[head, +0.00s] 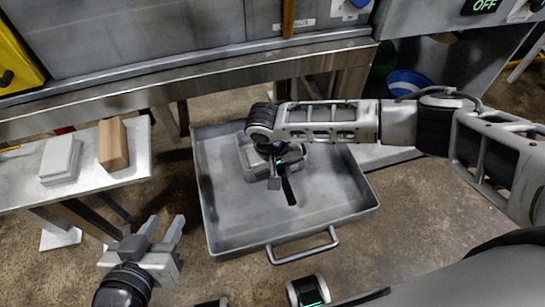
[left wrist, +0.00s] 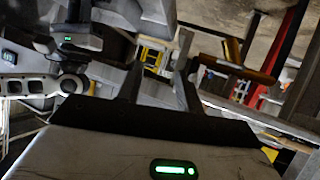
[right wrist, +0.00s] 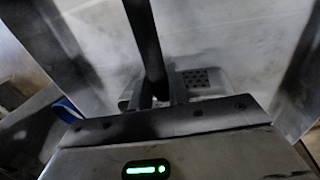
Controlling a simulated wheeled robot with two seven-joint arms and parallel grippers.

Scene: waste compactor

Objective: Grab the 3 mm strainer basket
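The strainer basket is a grey metal piece with a perforated plate (right wrist: 205,80) and a long dark handle (right wrist: 146,38), as the right wrist view shows. In the head view its dark handle (head: 290,192) points toward the front of a large grey tray, and my right arm partly hides the basket. My right gripper (right wrist: 160,82) is low inside the tray, its fingers close on both sides of the handle, and it looks shut on it. My left gripper (head: 163,232) is open and empty, left of the tray; its spread fingers show in the left wrist view (left wrist: 160,85).
The basket lies in the large grey tray (head: 225,240) with a front handle (head: 303,246). A steel side table (head: 85,185) at left holds a white block (head: 60,158) and a brown block (head: 113,144). The machine front (head: 150,50) is behind. A blue bowl (head: 408,83) is back right.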

